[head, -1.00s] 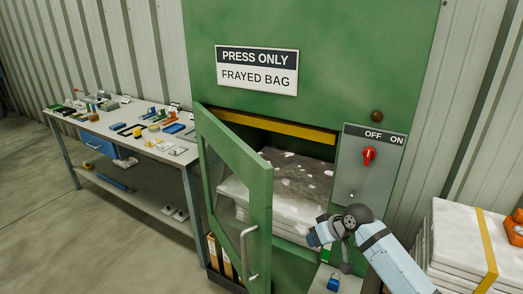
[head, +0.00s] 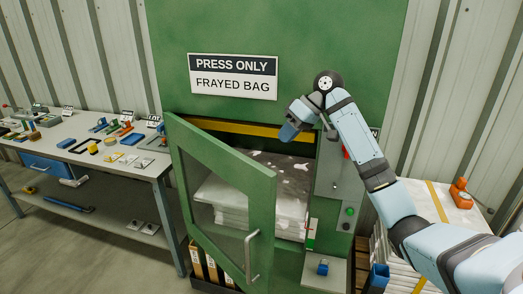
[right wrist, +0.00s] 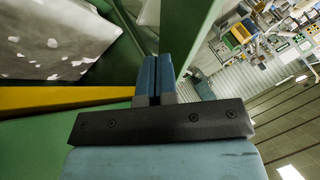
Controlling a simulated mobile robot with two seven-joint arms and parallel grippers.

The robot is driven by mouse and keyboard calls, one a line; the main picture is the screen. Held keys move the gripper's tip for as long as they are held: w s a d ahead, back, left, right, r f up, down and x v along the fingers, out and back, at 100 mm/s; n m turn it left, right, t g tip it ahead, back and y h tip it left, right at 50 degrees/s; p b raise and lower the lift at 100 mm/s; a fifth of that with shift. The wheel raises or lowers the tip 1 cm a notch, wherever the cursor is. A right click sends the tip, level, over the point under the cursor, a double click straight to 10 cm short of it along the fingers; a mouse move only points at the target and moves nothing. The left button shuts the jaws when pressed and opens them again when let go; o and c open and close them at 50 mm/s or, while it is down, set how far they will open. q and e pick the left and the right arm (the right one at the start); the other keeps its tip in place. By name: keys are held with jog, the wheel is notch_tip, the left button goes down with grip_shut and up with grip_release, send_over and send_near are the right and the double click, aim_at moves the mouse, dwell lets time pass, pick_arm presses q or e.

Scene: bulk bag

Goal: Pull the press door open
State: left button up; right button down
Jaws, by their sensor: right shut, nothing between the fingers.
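The green press door (head: 222,165), a frame around a clear pane, stands ajar, swung out from its left side. Its pale bar handle (head: 252,257) is at the lower part of the free edge. My right gripper (head: 287,133) is shut and empty, raised in front of the top right of the press opening, apart from the handle. In the right wrist view its two blue fingers (right wrist: 155,78) are together with nothing between them, and a green door post (right wrist: 188,25) shows just beyond them. My left gripper is not in view.
White bags (head: 250,205) lie stacked inside the press under a yellow bar (head: 225,127). A switch panel (head: 338,180) is partly behind my right arm. A table (head: 150,170) with tools stands left; more bags (head: 452,207) lie right. Floor in front of the table is clear.

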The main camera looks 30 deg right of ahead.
aim_at(246, 176)
jog(key=a+f+p, duration=0.1)
jog(key=a+f, duration=0.1)
jog(key=a, duration=0.1)
jog(key=w+a+f, duration=0.1)
jog(key=a+f, duration=0.2)
jog(key=a+f+p, duration=0.1)
jog(key=a+f, duration=0.1)
jog(key=shift+w+a+f+p, duration=0.25)
jog(key=shift+w+a+p, duration=0.05)
jog(key=shift+w+a, duration=0.1)
jog(key=shift+d, duration=0.1)
jog(key=shift+w+a, duration=0.1)
jog(key=shift+a, duration=0.1)
